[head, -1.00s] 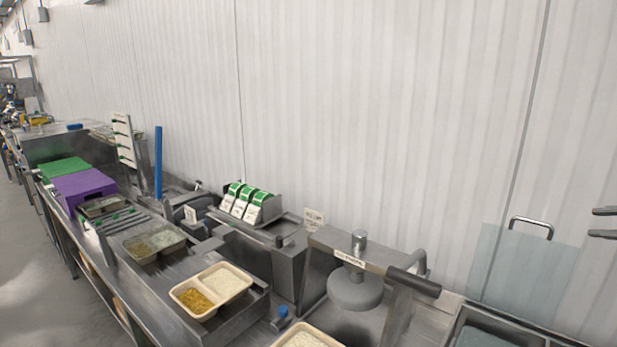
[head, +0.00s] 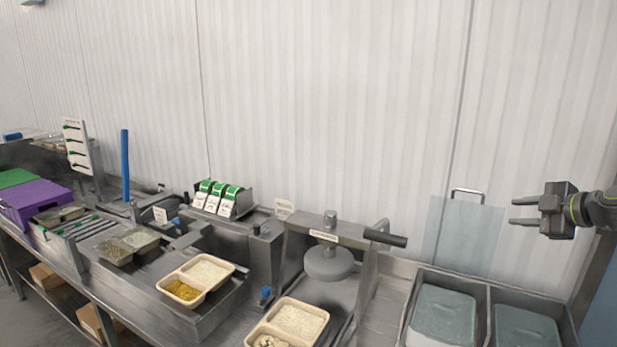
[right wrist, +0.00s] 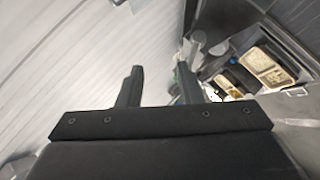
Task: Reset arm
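My right gripper (head: 514,211) is at the right of the head view, raised in front of the white wall and above the grey bins. Its two fingers point left and stand apart, with nothing between them. In the right wrist view its fingers (right wrist: 166,90) are also apart and empty. My left gripper shows in neither view.
A press (head: 329,262) with a dark handle stands mid-bench. Trays of rice (head: 197,280) (head: 289,324) sit nearby. A purple crate (head: 39,201) is at far left.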

